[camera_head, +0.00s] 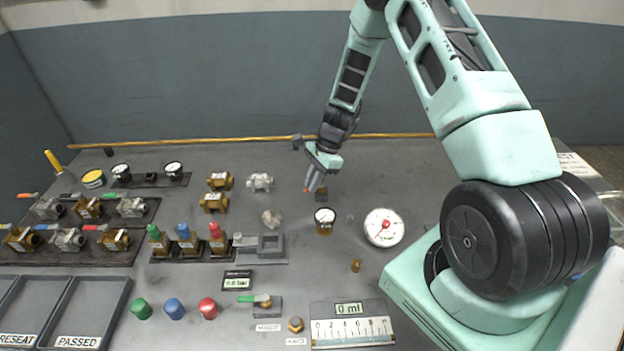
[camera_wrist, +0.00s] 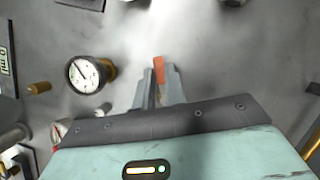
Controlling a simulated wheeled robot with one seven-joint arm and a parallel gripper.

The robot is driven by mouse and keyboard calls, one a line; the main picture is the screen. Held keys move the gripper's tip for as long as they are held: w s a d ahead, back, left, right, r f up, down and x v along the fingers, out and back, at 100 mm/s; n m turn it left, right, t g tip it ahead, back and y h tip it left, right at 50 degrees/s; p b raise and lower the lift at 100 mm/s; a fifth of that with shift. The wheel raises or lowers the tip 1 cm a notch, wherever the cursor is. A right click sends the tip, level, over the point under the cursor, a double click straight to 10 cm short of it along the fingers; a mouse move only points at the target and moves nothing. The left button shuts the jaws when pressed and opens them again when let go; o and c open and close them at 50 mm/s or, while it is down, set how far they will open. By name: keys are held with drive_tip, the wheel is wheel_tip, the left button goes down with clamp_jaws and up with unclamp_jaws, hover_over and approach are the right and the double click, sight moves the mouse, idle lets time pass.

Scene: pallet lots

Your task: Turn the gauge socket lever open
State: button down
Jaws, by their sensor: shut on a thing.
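My gripper (camera_head: 312,186) is at the back middle of the bench, pointing down.
Brass and silver valves (camera_head: 215,202) and capped bottles (camera_head: 185,240) stand to the left. A yellow pipe (camera_head: 230,141) runs along the back edge. Bare bench lies around the gripper.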

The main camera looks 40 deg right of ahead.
drive_tip(key=n+g, duration=0.1)
drive_tip(key=n, duration=0.1)
drive_tip(key=s+n+b, duration=0.1)
drive_tip(key=n, duration=0.1)
drive_tip(key=n+g, duration=0.1)
drive_tip(key=n, duration=0.1)
drive_tip(key=shift+s+d+n+g+h, duration=0.15)
drive_tip(key=shift+s+n+g+h, duration=0.15)
drive_tip(key=n, duration=0.2)
drive_tip(key=n+g+h+b, duration=0.1)
drive_tip(key=n, duration=0.1)
drive_tip(key=s+d+n, duration=0.1)
drive_tip(key=n, duration=0.1)
drive_tip(key=shift+g+h+b, duration=0.3)
drive_tip(key=shift+s, duration=0.1)
drive_tip(key=c, duration=1.5)
unclamp_jaws()
drive_tip(key=shift+o, duration=0.2)
drive_tip(key=b+v, duration=0.3)
drive_tip(key=v, duration=1.4)
drive_tip(key=shift+r+b, duration=0.2)
drive_tip(key=shift+b, duration=0.2)
drive_tip(key=shift+d, duration=0.1)
